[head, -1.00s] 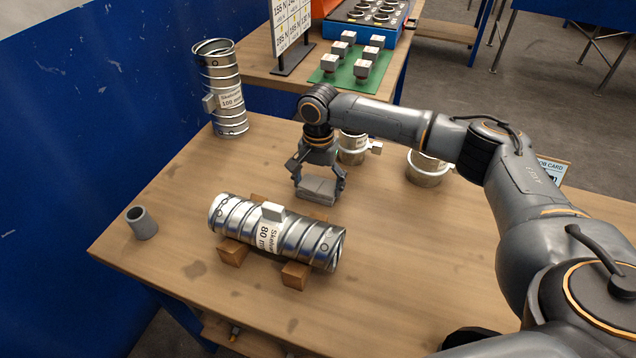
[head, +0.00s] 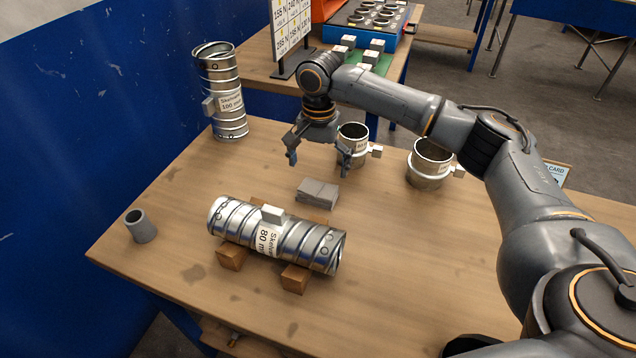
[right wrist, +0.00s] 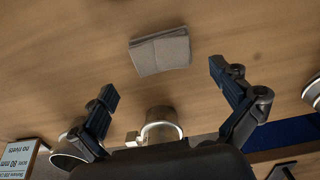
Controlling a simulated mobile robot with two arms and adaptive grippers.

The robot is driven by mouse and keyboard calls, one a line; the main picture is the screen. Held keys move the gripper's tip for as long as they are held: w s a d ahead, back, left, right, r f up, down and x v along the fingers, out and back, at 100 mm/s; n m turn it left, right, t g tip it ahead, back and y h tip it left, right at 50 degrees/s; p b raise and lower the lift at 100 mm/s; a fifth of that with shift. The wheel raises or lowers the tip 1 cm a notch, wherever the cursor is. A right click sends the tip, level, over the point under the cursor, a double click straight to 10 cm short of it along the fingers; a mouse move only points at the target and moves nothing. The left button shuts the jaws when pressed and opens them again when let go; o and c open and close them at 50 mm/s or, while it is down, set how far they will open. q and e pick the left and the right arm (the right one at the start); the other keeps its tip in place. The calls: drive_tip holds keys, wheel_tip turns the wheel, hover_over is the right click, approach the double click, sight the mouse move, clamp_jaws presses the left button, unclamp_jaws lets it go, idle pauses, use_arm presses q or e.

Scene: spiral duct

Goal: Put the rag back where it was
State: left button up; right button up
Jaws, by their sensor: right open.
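The rag (head: 318,194) is a folded grey cloth lying flat on the wooden table, just behind the horizontal spiral duct. In the right wrist view the rag (right wrist: 160,51) lies beyond my fingertips, with nothing touching it. My right gripper (head: 319,158) is open and empty, raised above the table behind the rag. Its two spread fingers also show in the right wrist view (right wrist: 163,82). My left gripper is not in view.
A silver duct marked 80 mm (head: 275,236) rests on wooden blocks (head: 233,256). A taller duct (head: 221,90) stands at the back left. Two metal collars (head: 352,147) (head: 430,165) stand behind. A grey cup (head: 140,226) is at left. The right front is clear.

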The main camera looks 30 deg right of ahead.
sight(318, 189)
drive_tip(key=shift+r, duration=2.6)
